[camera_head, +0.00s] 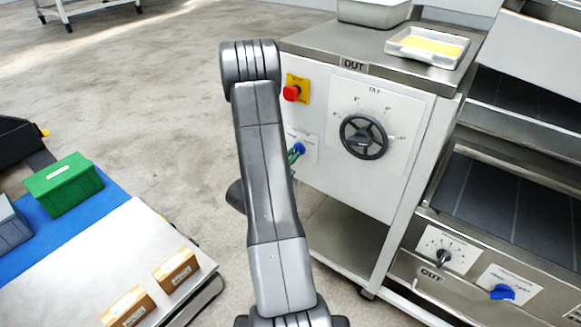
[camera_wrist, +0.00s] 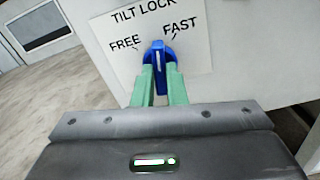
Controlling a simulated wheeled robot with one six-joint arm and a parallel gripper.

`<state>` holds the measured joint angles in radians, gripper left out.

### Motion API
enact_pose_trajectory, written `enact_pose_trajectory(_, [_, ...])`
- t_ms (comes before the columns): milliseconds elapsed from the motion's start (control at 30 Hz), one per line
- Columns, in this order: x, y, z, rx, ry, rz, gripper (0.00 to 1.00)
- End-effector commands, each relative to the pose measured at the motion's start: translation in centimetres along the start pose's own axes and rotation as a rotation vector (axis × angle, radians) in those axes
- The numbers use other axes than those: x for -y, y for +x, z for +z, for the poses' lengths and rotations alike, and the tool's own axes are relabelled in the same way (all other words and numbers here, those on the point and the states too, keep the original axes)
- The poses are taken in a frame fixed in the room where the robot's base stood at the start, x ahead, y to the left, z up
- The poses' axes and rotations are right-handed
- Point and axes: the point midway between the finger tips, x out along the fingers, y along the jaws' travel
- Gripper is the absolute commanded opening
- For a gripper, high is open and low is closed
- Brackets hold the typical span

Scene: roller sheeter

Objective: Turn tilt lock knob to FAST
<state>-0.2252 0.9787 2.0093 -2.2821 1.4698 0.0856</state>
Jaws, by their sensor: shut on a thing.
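The tilt lock knob (camera_wrist: 157,55) is blue with a pale pointer line, on a white plate (camera_wrist: 199,54) lettered TILT LOCK, FREE on the left and FAST on the right. The line points nearly straight up in the wrist view, between the two words. My gripper (camera_wrist: 161,72) has green fingers on both sides of the knob and is shut on it. In the head view the knob (camera_head: 300,147) is small and partly hidden by my gripper and arm; the plate lettering is unreadable there.
A black handwheel (camera_head: 364,137) on a tilt dial is right of the knob. A red emergency button (camera_head: 291,93) is above it. A tray (camera_head: 427,47) sits on the cabinet top. Boxes (camera_head: 175,270) and a green crate (camera_head: 64,185) are at left. Open floor lies behind my arm.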

Motion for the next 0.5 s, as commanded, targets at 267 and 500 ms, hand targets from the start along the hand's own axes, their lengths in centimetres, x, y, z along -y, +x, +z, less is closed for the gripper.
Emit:
enact_pose_trajectory(267, [0.12, -0.01, -0.65, 0.003, 0.259, 0.001, 0.0])
enact_pose_trajectory(500, [0.1, -0.02, -0.51, 0.002, 0.436, 0.002, 0.0])
